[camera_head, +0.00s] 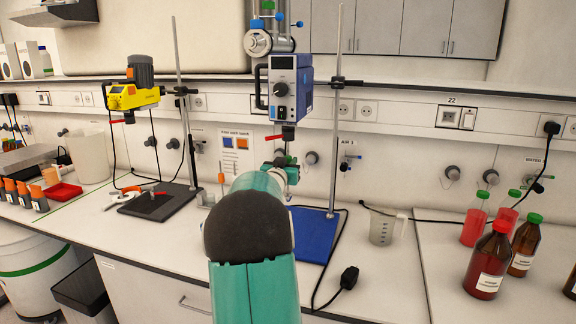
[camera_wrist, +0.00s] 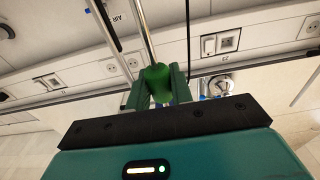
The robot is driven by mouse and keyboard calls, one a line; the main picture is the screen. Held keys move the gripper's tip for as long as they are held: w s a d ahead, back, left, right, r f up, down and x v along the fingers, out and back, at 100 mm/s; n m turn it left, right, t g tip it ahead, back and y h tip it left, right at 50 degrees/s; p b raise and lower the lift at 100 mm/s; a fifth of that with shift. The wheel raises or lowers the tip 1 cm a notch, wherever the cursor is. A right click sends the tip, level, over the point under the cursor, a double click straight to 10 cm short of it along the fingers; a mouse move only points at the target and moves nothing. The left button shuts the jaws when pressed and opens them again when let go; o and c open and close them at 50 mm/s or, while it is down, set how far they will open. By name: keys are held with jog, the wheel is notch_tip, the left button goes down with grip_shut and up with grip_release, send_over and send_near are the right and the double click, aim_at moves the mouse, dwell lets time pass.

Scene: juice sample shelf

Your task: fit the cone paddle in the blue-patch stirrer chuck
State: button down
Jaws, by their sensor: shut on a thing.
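The blue stirrer (camera_head: 290,85) hangs on a stand rod (camera_head: 337,110) above a blue base plate (camera_head: 316,236). Its dark chuck (camera_head: 288,133) points down, with a red lever at its left. In the wrist view, my gripper (camera_wrist: 158,88) is shut on a green piece, seemingly part of the cone paddle (camera_wrist: 157,80). I cannot tell whether the paddle touches the chuck.
A yellow stirrer (camera_head: 134,96) stands at left over a dark base plate (camera_head: 158,202) with small parts on it. A measuring jug (camera_head: 383,227) and a black cable plug (camera_head: 349,277) are right of the blue plate. Brown bottles (camera_head: 490,262) stand far right.

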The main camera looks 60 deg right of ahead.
jog(key=shift+r, duration=1.4)
dwell(0.5)
jog(key=c, duration=1.2)
grip_release()
jog(key=shift+o, duration=0.2)
jog(key=s+a+f, duration=0.1)
jog(key=s+a, duration=0.1)
jog(key=a, duration=1.1)
jog(key=shift+a, duration=0.3)
